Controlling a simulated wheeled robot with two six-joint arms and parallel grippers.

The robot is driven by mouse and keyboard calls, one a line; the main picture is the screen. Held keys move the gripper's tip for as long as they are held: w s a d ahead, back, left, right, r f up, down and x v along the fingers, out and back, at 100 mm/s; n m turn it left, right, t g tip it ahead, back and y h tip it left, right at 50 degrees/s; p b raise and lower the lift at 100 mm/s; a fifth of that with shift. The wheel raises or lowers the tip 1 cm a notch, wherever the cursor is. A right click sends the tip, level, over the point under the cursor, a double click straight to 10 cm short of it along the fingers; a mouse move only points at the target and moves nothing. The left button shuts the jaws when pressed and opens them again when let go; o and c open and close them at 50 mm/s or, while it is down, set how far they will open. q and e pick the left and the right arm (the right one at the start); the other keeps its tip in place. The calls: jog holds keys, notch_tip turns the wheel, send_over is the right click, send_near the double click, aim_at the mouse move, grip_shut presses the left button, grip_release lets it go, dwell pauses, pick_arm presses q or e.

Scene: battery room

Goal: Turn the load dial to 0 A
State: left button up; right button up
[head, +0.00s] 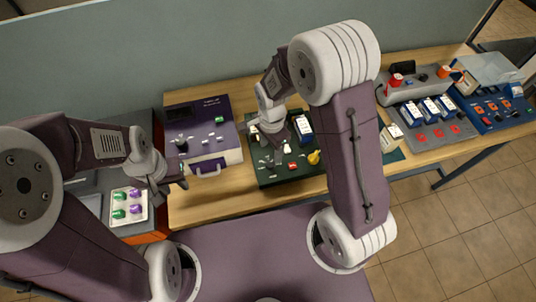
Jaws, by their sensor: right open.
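A purple load unit (233,141) with a dark top panel stands on the wooden bench, left of centre in the head view. A dark round knob (181,143), which looks like the load dial, is at the left of its panel; its pointer and scale are too small to read. My left gripper (181,177) is just in front of the unit's lower left corner, apart from the knob. Its finger gap is too small to judge.
A white tray (128,222) with green and purple cells is at the left. A grey charger (432,130) and blue unit (492,112) stand at the right.

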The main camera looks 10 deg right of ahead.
aim_at(270, 163)
jog(key=shift+s+d+f, duration=0.2)
jog(key=shift+s+f, duration=0.2)
jog(key=shift+s, duration=0.05)
jog(key=f, duration=0.1)
jog(key=w+f, duration=0.1)
jog(key=f, duration=0.3)
jog(key=shift+w+a+f+p, duration=0.2)
jog(key=shift+a+f+p, duration=0.05)
jog(key=shift+a+p, duration=0.15)
jog(key=shift+s+d+f, duration=0.1)
jog(key=shift+f, duration=0.45)
jog(key=shift+s+d+f, duration=0.1)
jog(key=shift+f, duration=0.45)
jog(key=shift+s+f, duration=0.1)
jog(key=shift+f, duration=0.2)
pick_arm(q)
jog(key=shift+w+r, duration=0.1)
jog(key=shift+r, duration=0.35)
pick_arm(e)
grip_shut()
